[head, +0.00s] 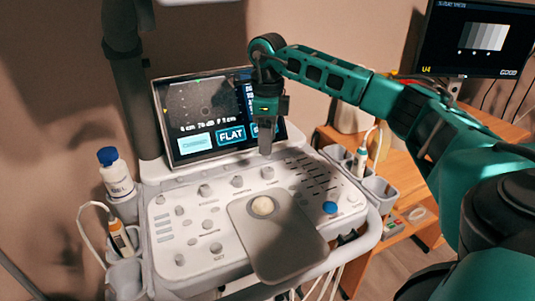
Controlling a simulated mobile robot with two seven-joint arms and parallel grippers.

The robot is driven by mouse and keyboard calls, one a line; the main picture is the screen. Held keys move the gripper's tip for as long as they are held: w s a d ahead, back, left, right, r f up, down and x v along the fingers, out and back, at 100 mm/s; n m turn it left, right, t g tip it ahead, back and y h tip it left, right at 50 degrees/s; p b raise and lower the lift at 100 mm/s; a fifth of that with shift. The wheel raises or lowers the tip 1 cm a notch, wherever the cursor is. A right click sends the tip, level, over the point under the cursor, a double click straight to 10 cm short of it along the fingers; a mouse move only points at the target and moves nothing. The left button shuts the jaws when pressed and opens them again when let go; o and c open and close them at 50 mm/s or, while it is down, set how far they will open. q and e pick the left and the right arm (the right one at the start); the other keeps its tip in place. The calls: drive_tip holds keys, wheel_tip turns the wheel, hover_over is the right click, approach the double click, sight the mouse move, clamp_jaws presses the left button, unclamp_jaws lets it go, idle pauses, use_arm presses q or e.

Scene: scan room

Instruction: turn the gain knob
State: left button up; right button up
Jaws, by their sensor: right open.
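The ultrasound console's pale control panel (165,216) carries several grey knobs, a trackball (262,205) and a blue button (330,207). One knob (268,173) stands at the panel's upper middle, and another knob (205,190) is to its left. The labels are too small to tell which is the gain knob. My right gripper (265,150) points down just above the upper middle knob, in front of the screen, with a visible gap below its fingers. It is open and empty, its fingers seen nearly edge-on. My left gripper is not in view.
The console screen (190,103) reads "FLAT" and stands close behind my gripper. A blue-capped bottle (115,173) and an orange-labelled probe (121,236) sit in holders at left. Another probe (361,161) is at right. A second monitor (435,45) stands at the upper right.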

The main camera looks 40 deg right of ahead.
wheel_tip(320, 180, up, 4)
drive_tip(key=shift+r, duration=0.25)
idle(0.5)
